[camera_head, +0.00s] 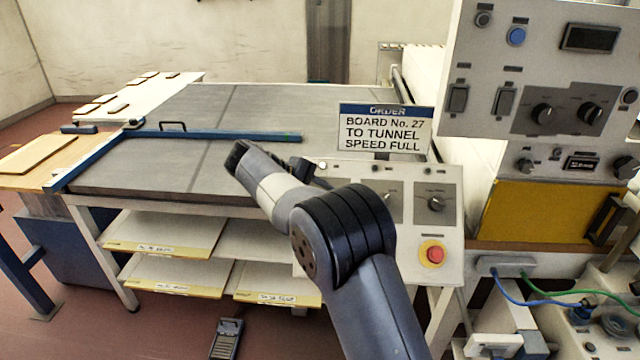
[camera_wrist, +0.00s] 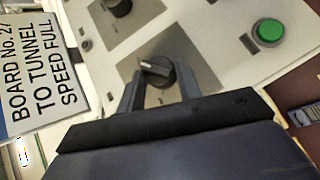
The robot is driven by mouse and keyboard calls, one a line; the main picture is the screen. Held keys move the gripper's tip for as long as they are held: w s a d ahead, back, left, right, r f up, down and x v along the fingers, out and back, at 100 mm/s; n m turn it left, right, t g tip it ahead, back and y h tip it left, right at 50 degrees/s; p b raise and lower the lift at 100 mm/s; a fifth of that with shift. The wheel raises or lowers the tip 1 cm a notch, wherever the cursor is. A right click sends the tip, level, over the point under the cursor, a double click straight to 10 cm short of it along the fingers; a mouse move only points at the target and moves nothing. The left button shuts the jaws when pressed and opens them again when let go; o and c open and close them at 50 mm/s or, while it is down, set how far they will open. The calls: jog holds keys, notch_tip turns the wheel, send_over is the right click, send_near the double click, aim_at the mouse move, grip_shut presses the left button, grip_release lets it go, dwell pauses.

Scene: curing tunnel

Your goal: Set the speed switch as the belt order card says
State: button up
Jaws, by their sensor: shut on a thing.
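The order card (camera_head: 383,128) stands behind the control panel (camera_head: 451,255) and reads "BOARD No. 27 TO TUNNEL SPEED FULL". It also shows at the left of the wrist view (camera_wrist: 38,75). In the wrist view my gripper (camera_wrist: 158,80) is shut on a black rotary knob (camera_wrist: 157,70) with a pale pointer bar, set on a grey plate. The bar points to the left and slightly up in that view. The plate's markings are mostly hidden or too small to read. In the head view my arm hides this knob and the gripper's fingertips.
A second knob (camera_wrist: 118,6) and a green button (camera_wrist: 269,32) are near in the wrist view. A red stop button (camera_head: 432,253) is at the panel's lower right. An upright panel (camera_head: 548,75) stands to the right. The conveyor bed (camera_head: 240,110) lies behind my arm.

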jog(key=shift+r+m+g+y+p, duration=0.1)
jog(key=shift+m+g+y+p, duration=0.25)
jog(key=shift+m+p, duration=0.25)
jog(key=shift+d, duration=0.1)
jog(key=o, duration=1)
jog(key=shift+c, duration=0.2)
jog(key=v, duration=1)
jog(key=shift+a+r, duration=0.25)
jog(key=shift+a, duration=0.05)
